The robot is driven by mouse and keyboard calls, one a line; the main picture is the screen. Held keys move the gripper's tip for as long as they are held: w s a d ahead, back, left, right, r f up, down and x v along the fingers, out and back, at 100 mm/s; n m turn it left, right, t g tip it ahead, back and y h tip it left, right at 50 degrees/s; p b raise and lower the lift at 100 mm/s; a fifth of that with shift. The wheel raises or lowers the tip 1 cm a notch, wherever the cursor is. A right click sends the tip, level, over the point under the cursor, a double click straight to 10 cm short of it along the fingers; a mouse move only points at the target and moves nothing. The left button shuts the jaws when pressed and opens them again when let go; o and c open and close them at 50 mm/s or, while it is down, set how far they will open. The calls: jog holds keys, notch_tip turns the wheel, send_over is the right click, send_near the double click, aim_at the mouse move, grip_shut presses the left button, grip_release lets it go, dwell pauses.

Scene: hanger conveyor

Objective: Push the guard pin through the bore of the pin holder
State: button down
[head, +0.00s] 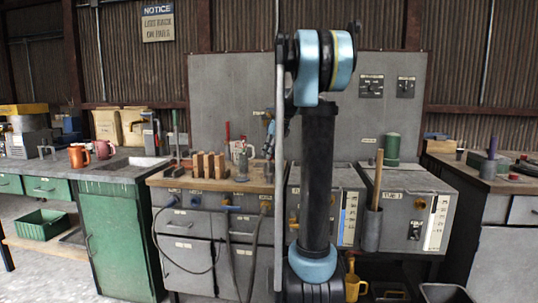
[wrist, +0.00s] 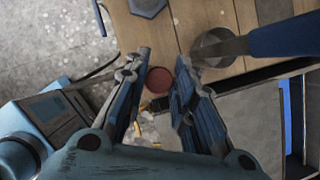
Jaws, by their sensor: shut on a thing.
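In the wrist view my gripper (wrist: 162,75) points down past the edge of a wooden bench top. Its two fingers stand on either side of a round red-brown end (wrist: 159,80), which looks like the guard pin seen end-on. The gripper is shut on it. The rest of the pin's length is hidden. I cannot make out the pin holder or its bore for certain in either view. In the head view my arm stands in the middle and my gripper cannot be made out.
In the wrist view a blue-handled tool (wrist: 285,38) and a round metal cup (wrist: 215,46) are close right of my fingers, and a grey hexagonal plate (wrist: 147,6) is above. In the head view wooden blocks (head: 208,165) stand on the bench; a wooden handle (head: 378,180) rises from a grey tube.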

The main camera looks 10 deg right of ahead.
jog(key=shift+f, duration=3)
dwell(3.2)
jog(key=c, duration=1.6)
grip_release()
jog(key=o, duration=0.6)
jog(key=shift+c, duration=0.2)
jog(key=v, duration=1.2)
